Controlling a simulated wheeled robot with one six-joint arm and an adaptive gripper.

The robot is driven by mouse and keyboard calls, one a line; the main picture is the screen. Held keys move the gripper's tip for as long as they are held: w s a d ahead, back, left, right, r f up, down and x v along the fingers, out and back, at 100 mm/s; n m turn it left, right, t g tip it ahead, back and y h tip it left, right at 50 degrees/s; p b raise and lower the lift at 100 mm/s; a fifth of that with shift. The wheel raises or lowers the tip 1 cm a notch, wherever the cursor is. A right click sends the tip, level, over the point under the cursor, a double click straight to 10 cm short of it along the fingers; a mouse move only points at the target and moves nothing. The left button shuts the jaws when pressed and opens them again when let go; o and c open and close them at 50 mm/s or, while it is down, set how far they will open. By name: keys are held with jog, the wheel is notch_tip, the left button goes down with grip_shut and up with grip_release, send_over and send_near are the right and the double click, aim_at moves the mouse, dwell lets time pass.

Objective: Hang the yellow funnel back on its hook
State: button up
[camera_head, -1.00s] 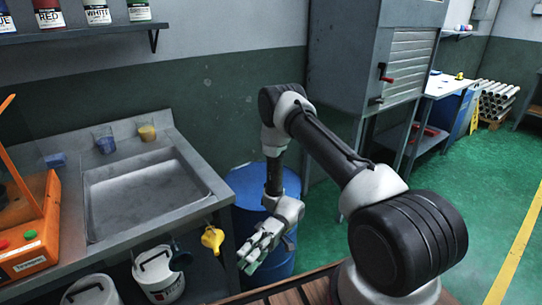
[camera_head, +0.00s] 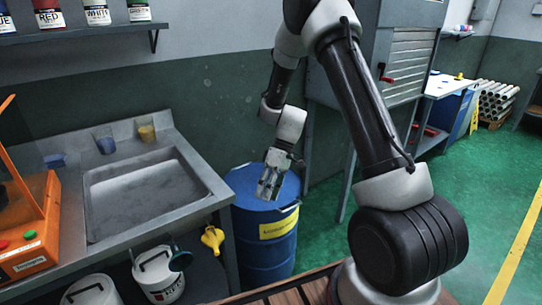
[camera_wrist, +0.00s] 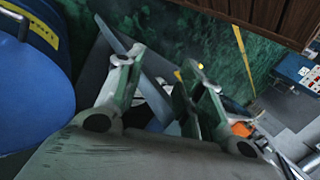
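The yellow funnel (camera_head: 212,238) is at the front right edge of the sink bench, beside its corner leg, and seems to hang there. Its hook is too small to make out. My gripper (camera_head: 268,187) is above the blue drum, to the right of and higher than the funnel, clearly apart from it. In the wrist view the two fingers of my gripper (camera_wrist: 160,80) are spread with a gap and hold nothing. Small yellow spots show by the right finger there; I cannot tell whether they are the funnel.
A blue drum (camera_head: 266,240) with a yellow label stands right of the sink bench (camera_head: 208,190). A dark funnel (camera_head: 180,260) is left of the yellow one, by a white bucket (camera_head: 158,278). A grey cabinet (camera_head: 405,50) stands behind my arm. Green floor is free at right.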

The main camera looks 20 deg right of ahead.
jog(key=w+d+r+m+t+h, duration=0.2)
jog(key=w+d+r+h, duration=0.15)
jog(key=w+r, duration=0.45)
jog(key=s+d+r+m+t, duration=0.2)
jog(key=s+d+r, duration=0.1)
jog(key=s+r, duration=0.4)
jog(key=s+d+r+m+t+h, duration=0.1)
jog(key=s+d+r+t, duration=0.1)
jog(key=s+r, duration=0.5)
jog(key=s+d+r+m+t+h, duration=0.1)
jog(key=s+d+r, duration=0.3)
jog(key=s, duration=1.3)
notch_tip(320, 180, up, 3)
jog(key=shift+d+r+m+t, duration=0.1)
jog(key=shift+d+m+t, duration=0.2)
jog(key=shift+m+t, duration=0.35)
jog(key=shift+g, duration=0.25)
